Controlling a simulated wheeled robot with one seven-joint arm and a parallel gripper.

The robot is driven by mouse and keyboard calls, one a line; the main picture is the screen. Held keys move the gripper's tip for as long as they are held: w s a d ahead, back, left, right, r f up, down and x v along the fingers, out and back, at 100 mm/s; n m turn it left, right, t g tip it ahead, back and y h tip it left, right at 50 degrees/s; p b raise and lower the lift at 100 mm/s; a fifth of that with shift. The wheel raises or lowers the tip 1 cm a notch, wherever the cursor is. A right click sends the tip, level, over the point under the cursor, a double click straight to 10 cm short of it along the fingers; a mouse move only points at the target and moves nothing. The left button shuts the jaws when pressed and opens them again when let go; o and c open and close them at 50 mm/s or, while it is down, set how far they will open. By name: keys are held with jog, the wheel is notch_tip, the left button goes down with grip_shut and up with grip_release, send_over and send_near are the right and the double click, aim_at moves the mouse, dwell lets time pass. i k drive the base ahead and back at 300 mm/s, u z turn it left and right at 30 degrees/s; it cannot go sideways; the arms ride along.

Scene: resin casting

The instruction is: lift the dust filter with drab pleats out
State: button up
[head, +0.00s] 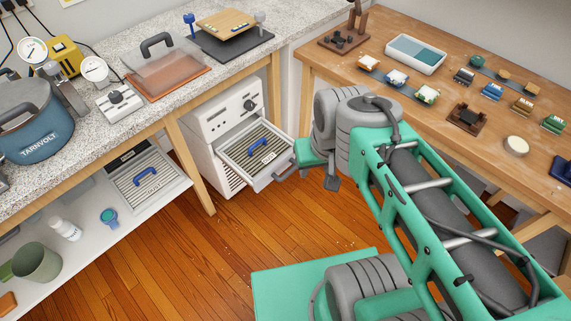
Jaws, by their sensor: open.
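A white dust unit (203,127) stands on the floor under the bench, its drawer (284,176) pulled open. In the drawer lies a flat dust filter with drab, greyish-tan pleats (240,153) and a blue handle on top. A second pleated filter with paler grey pleats (128,184) and a blue handle lies on the low shelf to the left. My gripper (318,178) is open and empty, just right of the drawer front and apart from the filter. My wrist partly hides it.
The white low shelf (88,257) also holds a white bottle (65,229), a teal round item (109,217) and a green mug (36,263). A bench leg (190,165) stands left of the unit. The wooden floor (195,265) in front is clear.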

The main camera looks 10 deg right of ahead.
aim_at(252, 152)
jog(key=z, duration=0.75)
jog(key=i, duration=1.5)
jog(key=u, duration=4)
